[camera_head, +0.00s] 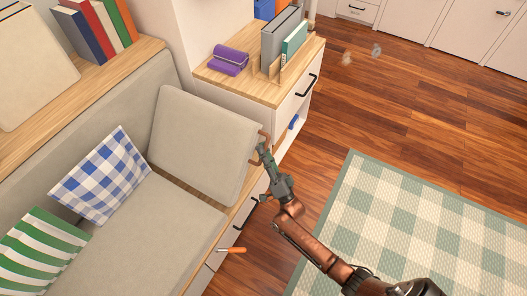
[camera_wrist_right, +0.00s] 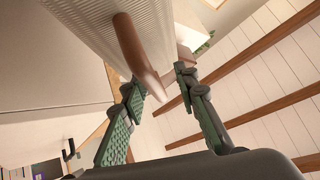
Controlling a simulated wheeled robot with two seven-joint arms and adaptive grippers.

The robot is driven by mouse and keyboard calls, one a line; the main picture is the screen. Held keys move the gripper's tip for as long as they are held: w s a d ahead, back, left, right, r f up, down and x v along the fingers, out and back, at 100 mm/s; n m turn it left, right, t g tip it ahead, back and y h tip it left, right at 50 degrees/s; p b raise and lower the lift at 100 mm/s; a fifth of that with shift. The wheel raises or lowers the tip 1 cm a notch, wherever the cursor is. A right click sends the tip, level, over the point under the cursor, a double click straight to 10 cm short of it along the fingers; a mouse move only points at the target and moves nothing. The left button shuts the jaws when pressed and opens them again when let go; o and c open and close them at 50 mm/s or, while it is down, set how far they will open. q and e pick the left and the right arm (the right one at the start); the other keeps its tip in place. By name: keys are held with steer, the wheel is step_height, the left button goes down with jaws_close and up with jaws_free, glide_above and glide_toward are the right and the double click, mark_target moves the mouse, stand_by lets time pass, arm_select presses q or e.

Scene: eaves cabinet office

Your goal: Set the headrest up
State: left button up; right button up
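The headrest, seen as a grey padded panel (camera_head: 203,146), stands tilted at the far end of the grey bench seat (camera_head: 165,235). A brown loop handle (camera_head: 265,135) sticks out from its right edge. My right gripper (camera_head: 264,152) is at this loop, beside the panel's right edge. In the right wrist view the brown loop (camera_wrist_right: 138,50) reaches down between the two green-padded fingers (camera_wrist_right: 160,82). The fingers are apart, with a gap visible around the loop; whether one touches it is unclear. The ribbed pale panel (camera_wrist_right: 85,25) is above them. My left gripper is out of view.
A blue checked pillow (camera_head: 100,176) and a green striped pillow (camera_head: 42,248) lie on the bench. An orange-handled tool (camera_head: 232,250) is at its front edge. A cabinet (camera_head: 262,92) with a purple case (camera_head: 229,60) stands behind. The rug (camera_head: 420,220) is clear.

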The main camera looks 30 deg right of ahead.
steer(key=v, duration=1.2)
stand_by(0.3)
